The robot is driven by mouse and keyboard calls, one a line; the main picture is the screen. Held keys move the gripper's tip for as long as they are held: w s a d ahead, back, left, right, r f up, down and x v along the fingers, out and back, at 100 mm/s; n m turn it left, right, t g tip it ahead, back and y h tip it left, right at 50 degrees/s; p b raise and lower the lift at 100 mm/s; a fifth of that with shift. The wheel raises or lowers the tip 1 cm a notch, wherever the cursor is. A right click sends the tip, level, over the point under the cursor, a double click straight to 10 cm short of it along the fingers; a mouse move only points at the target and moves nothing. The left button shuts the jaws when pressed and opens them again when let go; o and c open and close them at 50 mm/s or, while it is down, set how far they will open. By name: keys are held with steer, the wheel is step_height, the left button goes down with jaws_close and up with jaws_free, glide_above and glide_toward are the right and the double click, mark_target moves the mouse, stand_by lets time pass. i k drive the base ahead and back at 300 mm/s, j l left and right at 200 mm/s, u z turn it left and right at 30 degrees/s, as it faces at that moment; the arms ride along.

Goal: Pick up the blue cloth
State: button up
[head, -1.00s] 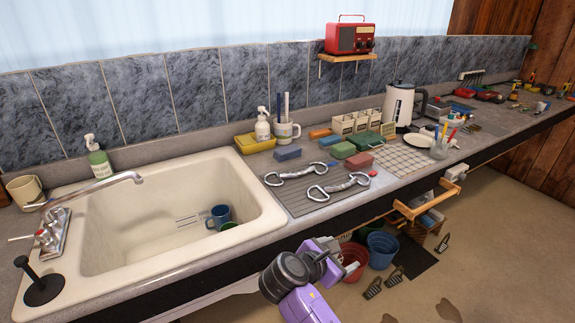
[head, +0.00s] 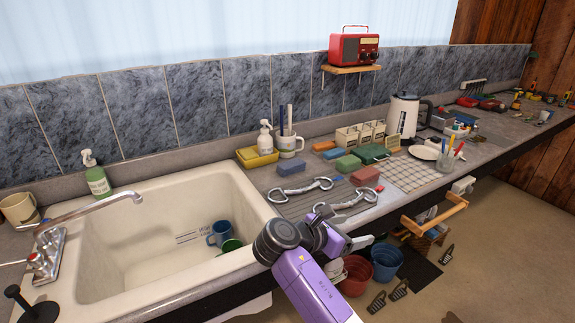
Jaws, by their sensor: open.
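A blue, block-shaped piece (head: 293,168) lies on the counter behind the metal bits, right of the sink; I cannot tell whether it is a folded cloth or a sponge. A pale bluish item (head: 428,217) shows partly in the wooden tote below the counter; its material is unclear. My gripper (head: 358,243) is in front of the counter's front edge, right of the sink and lower right of the blue piece, apart from it. It is open with nothing seen in it, and my purple arm hides part of it.
Two metal bits (head: 345,199) lie on a ribbed mat (head: 288,206) near the counter edge. A green block (head: 348,165) and a red block (head: 366,175) sit right of the blue piece. The sink (head: 150,265) is at left. Buckets (head: 386,262) stand on the floor below.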

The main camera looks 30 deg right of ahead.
mark_target(296, 165)
steer(key=i, duration=1.35)
